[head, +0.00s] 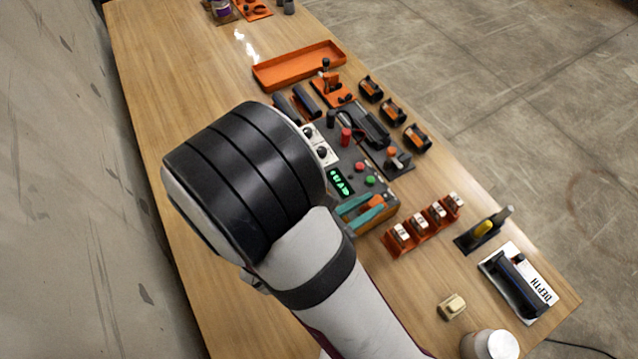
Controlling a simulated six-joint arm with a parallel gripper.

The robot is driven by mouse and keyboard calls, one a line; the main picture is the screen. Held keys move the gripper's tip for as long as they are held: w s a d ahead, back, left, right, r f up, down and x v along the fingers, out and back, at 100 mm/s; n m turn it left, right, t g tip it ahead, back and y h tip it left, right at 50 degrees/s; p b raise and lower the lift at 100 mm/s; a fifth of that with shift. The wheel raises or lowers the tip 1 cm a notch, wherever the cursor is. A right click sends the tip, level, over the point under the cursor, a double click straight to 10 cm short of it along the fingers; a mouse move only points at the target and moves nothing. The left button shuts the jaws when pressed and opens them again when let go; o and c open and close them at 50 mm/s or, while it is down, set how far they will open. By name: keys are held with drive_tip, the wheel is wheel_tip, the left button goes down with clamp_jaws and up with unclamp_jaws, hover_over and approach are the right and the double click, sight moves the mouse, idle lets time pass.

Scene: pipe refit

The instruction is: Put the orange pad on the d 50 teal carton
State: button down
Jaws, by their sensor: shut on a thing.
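Two long teal pieces (369,218) lie in a dark holder at the front of the control unit, just right of my arm. An orange piece (373,203) lies between them. I cannot tell whether these are the teal carton and the orange pad; no "d 50" marking is readable. My gripper is not visible, as my large black-and-white arm joint fills the middle of the view and hides what lies behind it.
The control unit (344,160) has a green display and coloured buttons. An orange rack (424,229) holds several white-topped pieces. An orange tray (299,66), a "DEPTH" board (541,290), a cream block (452,306) and a white jar (490,346) stand around. The table's upper left is clear.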

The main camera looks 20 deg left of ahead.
drive_tip(key=s+a+r+n+y, duration=0.1)
drive_tip(key=s+a+n+y, duration=0.1)
drive_tip(key=a, duration=0.7)
drive_tip(key=s+a+r+n+t+y, duration=0.1)
drive_tip(key=s+a+r+n+y, duration=0.1)
drive_tip(key=a+n+y, duration=0.3)
drive_tip(key=s+a+r+n+y, duration=0.1)
drive_tip(key=s+a+n+y, duration=0.2)
drive_tip(key=a, duration=0.9)
drive_tip(key=shift+s+a+r+n+y, duration=0.2)
drive_tip(key=shift+n+y, duration=0.1)
drive_tip(key=shift+y, duration=0.35)
drive_tip(key=shift+s+a+r+n+y, duration=0.1)
drive_tip(key=shift+a+r+n+y, duration=0.15)
drive_tip(key=shift+y, duration=0.4)
drive_tip(key=shift+s+f, duration=0.1)
drive_tip(key=shift+f, duration=2.3)
drive_tip(key=c, duration=0.8)
unclamp_jaws()
drive_tip(key=shift+f, duration=0.1)
drive_tip(key=shift+o, duration=0.2)
